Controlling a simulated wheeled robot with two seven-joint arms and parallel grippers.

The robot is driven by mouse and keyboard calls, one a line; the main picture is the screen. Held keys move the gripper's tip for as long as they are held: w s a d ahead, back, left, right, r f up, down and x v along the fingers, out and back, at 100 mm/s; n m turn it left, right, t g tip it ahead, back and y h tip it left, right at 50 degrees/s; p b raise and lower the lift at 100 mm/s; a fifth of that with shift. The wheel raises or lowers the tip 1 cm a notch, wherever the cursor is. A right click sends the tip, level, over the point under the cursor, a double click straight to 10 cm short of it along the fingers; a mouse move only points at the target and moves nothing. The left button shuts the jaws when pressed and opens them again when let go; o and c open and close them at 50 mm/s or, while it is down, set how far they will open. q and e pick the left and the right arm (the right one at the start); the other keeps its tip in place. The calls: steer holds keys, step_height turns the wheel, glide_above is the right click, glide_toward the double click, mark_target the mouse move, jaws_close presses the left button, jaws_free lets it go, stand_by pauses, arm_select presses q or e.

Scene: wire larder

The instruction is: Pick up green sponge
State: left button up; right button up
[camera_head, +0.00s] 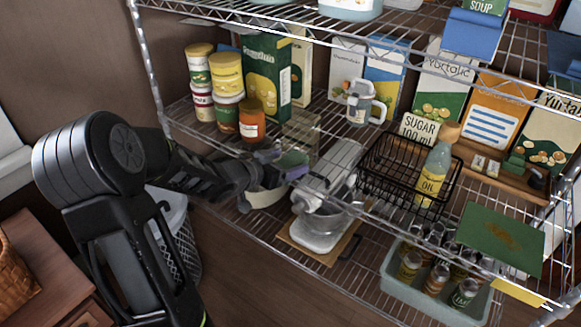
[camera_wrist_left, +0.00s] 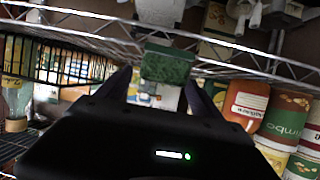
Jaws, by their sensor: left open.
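The green sponge (camera_wrist_left: 167,64) shows in the left wrist view as a textured green block, just beyond and between the two dark fingertips. In the head view a small green patch, apparently the same sponge (camera_head: 292,159), shows at the end of my left arm, partly hidden by the fingers. My left gripper (camera_head: 284,164) reaches in from the left at the front of the middle wire shelf. In the wrist view the left gripper (camera_wrist_left: 156,85) is open, its fingers apart on either side of the sponge's near edge. I cannot tell whether they touch it. My right gripper is not in view.
An orange jar (camera_head: 252,126) and stacked cans (camera_head: 228,75) stand left of the gripper. A clear container (camera_head: 302,130) is just behind it. A grey-white mixer (camera_head: 332,175) and a black wire basket (camera_head: 385,172) holding an oil bottle (camera_head: 435,170) are to the right.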

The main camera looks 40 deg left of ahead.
mark_target(297, 159)
arm_select(q)
steer(key=b+x, duration=0.2)
steer(key=x, duration=0.2)
steer(key=shift+s+f, duration=0.1)
steer(key=shift+f, duration=0.05)
steer(key=shift+w+b, duration=0.4)
steer(key=shift+w, duration=0.1)
steer(key=shift+c, duration=0.3)
steer(key=c, duration=1.4)
